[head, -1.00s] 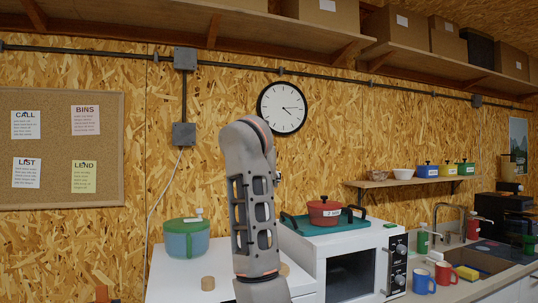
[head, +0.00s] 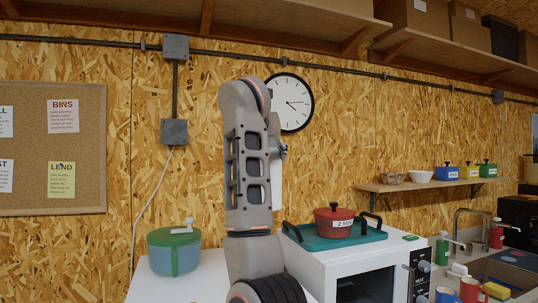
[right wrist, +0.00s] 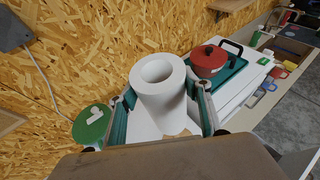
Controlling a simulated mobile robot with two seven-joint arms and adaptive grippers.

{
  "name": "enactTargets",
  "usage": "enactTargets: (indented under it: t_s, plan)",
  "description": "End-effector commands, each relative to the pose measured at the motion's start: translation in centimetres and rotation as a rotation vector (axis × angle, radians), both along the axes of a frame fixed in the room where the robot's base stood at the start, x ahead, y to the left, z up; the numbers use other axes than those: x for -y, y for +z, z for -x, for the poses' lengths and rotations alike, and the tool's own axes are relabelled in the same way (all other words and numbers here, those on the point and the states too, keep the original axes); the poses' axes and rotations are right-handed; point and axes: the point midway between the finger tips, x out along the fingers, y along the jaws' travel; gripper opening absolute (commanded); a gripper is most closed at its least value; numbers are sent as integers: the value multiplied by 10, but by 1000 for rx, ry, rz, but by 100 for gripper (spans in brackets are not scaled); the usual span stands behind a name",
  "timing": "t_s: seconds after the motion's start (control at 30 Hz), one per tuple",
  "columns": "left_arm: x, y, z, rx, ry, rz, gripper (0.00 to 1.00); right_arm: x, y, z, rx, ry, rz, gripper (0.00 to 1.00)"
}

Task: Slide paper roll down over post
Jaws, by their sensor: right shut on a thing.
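The white paper roll (right wrist: 158,98) stands roughly upright between the two fingers of my right gripper (right wrist: 164,108) in the right wrist view. The gripper is shut on its sides, and the open core faces the camera. In the head view my right gripper (head: 281,150) is mostly behind my own arm, and only a white strip of the roll (head: 276,182) shows beside it. A small tan wooden patch (right wrist: 181,134) shows below the roll in the wrist view; I cannot tell whether it belongs to the post. The post itself is not clearly visible. My left gripper is out of view.
A green lidded pot (head: 174,250) stands left on the white top. A red pot (head: 333,221) sits on a teal tray (head: 310,241) on the white oven (head: 375,268) at right. Mugs and a sink lie further right. The wall is behind.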

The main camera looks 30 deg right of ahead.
Motion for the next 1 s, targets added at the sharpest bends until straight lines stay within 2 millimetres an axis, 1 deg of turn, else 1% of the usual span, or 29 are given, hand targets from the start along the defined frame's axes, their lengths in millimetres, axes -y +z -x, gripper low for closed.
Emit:
enactTargets:
  t_s: [0.3,0.5,1.0]
  plan:
    - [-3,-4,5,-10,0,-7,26,0,-23,0,-1,-1,0,11]
    - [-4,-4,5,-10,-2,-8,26,0,-33,0,-1,-1,1,11]
    - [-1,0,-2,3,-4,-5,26,0,-36,0,-1,-1,1,11]
